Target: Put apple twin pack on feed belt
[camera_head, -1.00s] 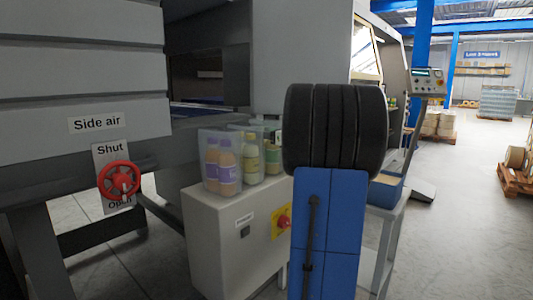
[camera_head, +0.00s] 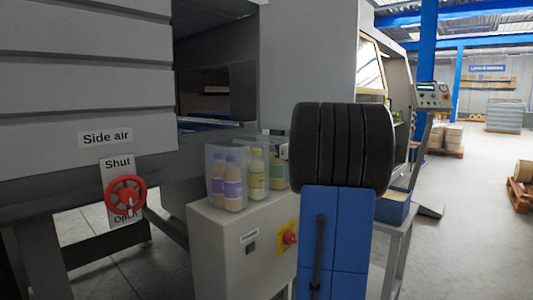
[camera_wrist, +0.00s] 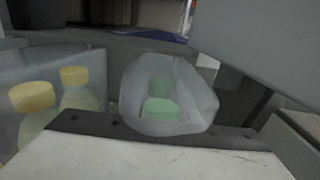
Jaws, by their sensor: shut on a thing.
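My gripper (camera_wrist: 160,128) shows in the wrist view as a pale body with a dark bar across it. It is shut on a clear twin pack with green caps (camera_wrist: 168,82), which stands out beyond the bar. In the head view my own arm hides most of the gripper and its load. The feed belt may be the blue strip (camera_head: 208,125) inside the machine opening; a blue patch (camera_wrist: 157,35) also shows at the top of the wrist view.
Clear packs stand on a grey cabinet (camera_head: 222,258): one with purple-labelled bottles (camera_head: 226,180), one with a yellow-capped bottle (camera_head: 253,175). Yellow caps (camera_wrist: 32,97) show close left of the held pack. A red wheel (camera_head: 125,195) sits at left.

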